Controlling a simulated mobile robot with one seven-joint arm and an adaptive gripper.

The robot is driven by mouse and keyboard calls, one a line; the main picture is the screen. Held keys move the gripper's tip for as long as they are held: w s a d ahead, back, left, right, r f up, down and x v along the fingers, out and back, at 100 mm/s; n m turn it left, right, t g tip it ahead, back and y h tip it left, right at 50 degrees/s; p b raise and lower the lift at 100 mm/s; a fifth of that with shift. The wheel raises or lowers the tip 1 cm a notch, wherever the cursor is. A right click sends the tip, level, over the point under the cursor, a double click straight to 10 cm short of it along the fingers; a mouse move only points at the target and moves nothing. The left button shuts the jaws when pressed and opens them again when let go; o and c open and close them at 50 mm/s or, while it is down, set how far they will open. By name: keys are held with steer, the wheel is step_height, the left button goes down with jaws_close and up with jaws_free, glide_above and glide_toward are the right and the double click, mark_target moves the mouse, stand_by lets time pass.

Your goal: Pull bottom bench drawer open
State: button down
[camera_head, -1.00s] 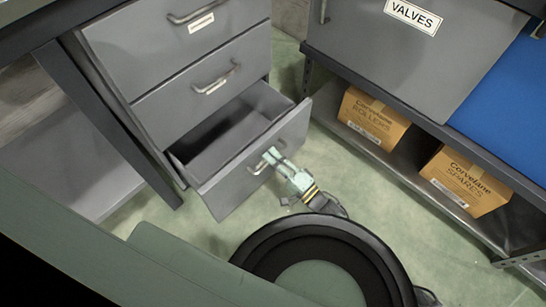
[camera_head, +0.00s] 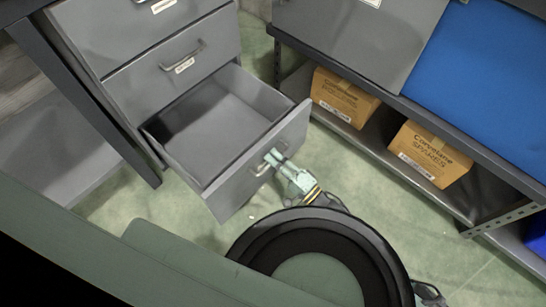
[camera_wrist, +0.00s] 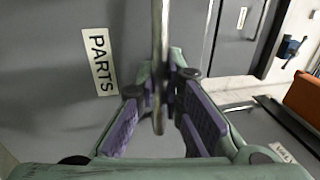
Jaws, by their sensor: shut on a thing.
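The bottom bench drawer (camera_head: 232,180) stands pulled out from the grey drawer unit, and its empty inside shows in the head view. Its bar handle (camera_head: 262,169) is on the front panel. My gripper (camera_head: 276,158) is at the handle and shut on it. In the wrist view the handle (camera_wrist: 160,60) runs up and down between the purple finger pads of my gripper (camera_wrist: 163,105). A label reading PARTS (camera_wrist: 99,62) is on the drawer front (camera_wrist: 50,100) left of the handle.
Two closed drawers are above, the nearer one (camera_head: 170,70) with its own handle. To the right, a low shelf (camera_head: 385,155) holds cardboard boxes (camera_head: 430,155). Green floor (camera_head: 340,165) is clear between the drawer and the shelf.

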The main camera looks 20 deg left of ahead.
steer(key=c, duration=1.7)
jaws_free()
steer(key=v, duration=1.2)
